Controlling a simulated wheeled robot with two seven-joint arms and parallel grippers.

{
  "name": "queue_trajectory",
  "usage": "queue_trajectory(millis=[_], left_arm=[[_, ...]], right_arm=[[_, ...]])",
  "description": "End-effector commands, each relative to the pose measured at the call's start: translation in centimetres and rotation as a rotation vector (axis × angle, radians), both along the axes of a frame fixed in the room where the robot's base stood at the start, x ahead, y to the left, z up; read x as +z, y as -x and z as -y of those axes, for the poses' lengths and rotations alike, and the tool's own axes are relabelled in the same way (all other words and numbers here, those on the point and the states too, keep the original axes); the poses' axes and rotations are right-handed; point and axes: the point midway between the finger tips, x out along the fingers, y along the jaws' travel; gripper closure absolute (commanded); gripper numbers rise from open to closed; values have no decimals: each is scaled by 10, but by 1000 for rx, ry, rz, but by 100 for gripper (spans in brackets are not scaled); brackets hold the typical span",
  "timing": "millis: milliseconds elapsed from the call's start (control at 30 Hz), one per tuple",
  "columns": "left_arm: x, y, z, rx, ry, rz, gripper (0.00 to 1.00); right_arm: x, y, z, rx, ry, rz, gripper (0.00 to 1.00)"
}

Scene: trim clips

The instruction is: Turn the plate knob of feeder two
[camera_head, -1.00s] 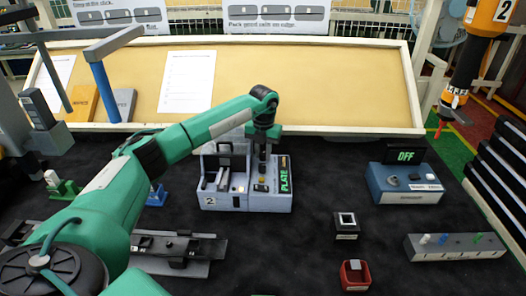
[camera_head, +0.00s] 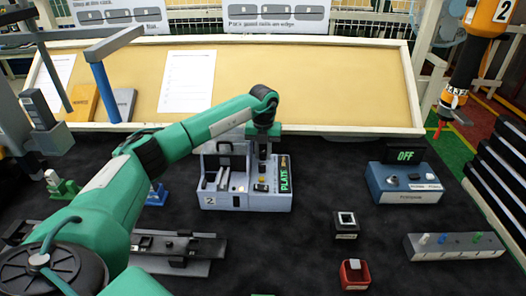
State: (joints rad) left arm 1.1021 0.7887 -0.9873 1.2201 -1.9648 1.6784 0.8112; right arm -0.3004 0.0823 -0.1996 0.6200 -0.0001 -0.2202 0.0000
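Feeder two (camera_head: 222,201) is a pale grey-blue box marked "2" in the middle of the dark mat, with a green "PLATE" display (camera_head: 284,178) on its right side. My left arm reaches in from the left, and my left gripper (camera_head: 262,174) points down over the feeder's right part, just left of the display. Its fingertips are small and dark here, so I cannot tell whether they are open or touching a knob. The plate knob itself cannot be made out under the gripper. My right gripper is not in view.
A blue box (camera_head: 402,196) with an "OFF" screen (camera_head: 405,156) stands at right. A grey block with coloured pegs (camera_head: 455,247), a red bin (camera_head: 355,275) and a small black box (camera_head: 345,226) lie nearer. A dark rail (camera_head: 170,246) lies under my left arm.

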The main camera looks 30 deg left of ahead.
Motion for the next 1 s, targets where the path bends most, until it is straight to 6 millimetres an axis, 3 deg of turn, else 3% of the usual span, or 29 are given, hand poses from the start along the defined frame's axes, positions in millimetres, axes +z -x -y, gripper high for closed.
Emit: queue_trajectory(millis=[33,100,467,1000], left_arm=[[1,0,0,1,0,2,65],[1,0,0,0,0,1,55],[0,0,0,-33,-1,-1,55],[-1,1,-1,-512,-1,-1,55]], right_arm=[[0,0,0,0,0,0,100],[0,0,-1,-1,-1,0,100],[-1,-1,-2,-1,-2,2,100],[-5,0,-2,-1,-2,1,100]])
